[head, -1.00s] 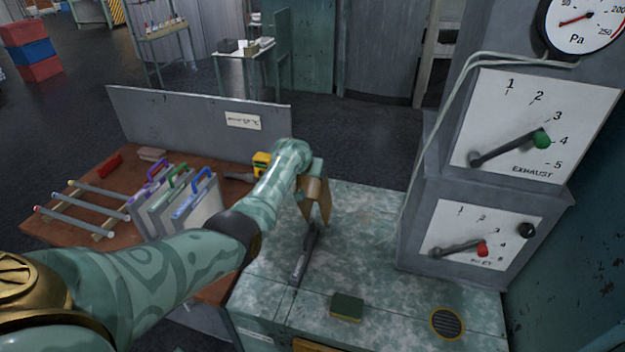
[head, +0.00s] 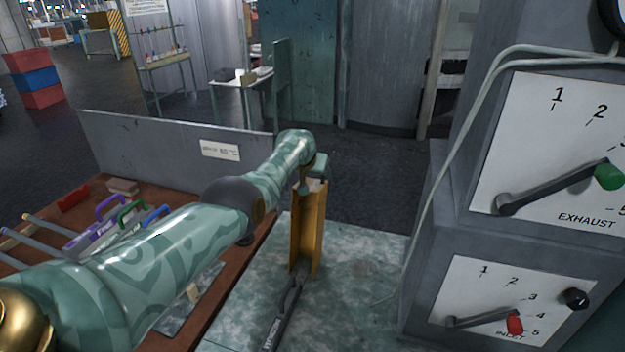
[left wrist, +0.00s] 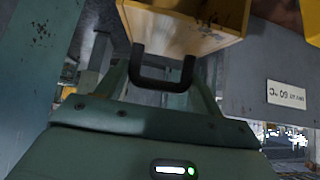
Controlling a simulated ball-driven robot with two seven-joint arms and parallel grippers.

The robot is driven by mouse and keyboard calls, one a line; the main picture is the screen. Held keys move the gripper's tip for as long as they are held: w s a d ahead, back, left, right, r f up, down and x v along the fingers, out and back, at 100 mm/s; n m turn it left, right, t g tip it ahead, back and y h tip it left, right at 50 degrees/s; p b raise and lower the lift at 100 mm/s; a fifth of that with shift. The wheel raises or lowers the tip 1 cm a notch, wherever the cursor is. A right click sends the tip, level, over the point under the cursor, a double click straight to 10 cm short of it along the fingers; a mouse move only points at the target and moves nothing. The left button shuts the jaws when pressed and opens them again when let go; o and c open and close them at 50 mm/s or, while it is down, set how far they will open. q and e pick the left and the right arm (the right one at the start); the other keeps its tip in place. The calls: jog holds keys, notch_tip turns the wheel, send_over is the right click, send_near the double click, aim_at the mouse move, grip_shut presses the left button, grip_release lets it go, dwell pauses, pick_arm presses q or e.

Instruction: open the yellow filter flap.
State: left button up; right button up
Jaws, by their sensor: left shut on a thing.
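The yellow filter flap (head: 309,232) shows in the head view as an upright, channel-shaped yellow piece above the mottled green cabinet top (head: 345,265). My left gripper (head: 306,187) is at its upper end. In the left wrist view the yellow flap (left wrist: 190,25) is at the top, with a dark U-shaped handle (left wrist: 164,84) below it. My left gripper is shut on this handle, between its two fingers. How the flap's lower end joins the cabinet is not clear. My right gripper is not in view.
A dark tool (head: 284,312) lies on the cabinet top by the flap's lower end. The gauge housing with the exhaust lever (head: 550,188) and inlet lever (head: 482,318) stands at right. A brown bench (head: 185,192) with coloured-handled panels and a grey back panel (head: 150,138) is at left.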

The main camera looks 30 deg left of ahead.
pick_arm(q)
jog(key=shift+w+a+r, duration=0.1)
jog(key=shift+w+r, duration=0.15)
jog(key=shift+w, duration=0.05)
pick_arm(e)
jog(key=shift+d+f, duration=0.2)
pick_arm(q)
jog(key=shift+r, duration=0.1)
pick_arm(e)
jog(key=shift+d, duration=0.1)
pick_arm(q)
jog(key=o, duration=1.3)
jog(key=shift+s, duration=0.1)
jog(key=p+v, duration=0.6)
jog(key=p, duration=0.4)
jog(key=p+v, duration=0.2)
jog(key=v, duration=0.8)
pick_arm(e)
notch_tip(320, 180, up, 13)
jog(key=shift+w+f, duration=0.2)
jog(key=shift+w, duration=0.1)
pick_arm(q)
jog(key=shift+s, duration=0.1)
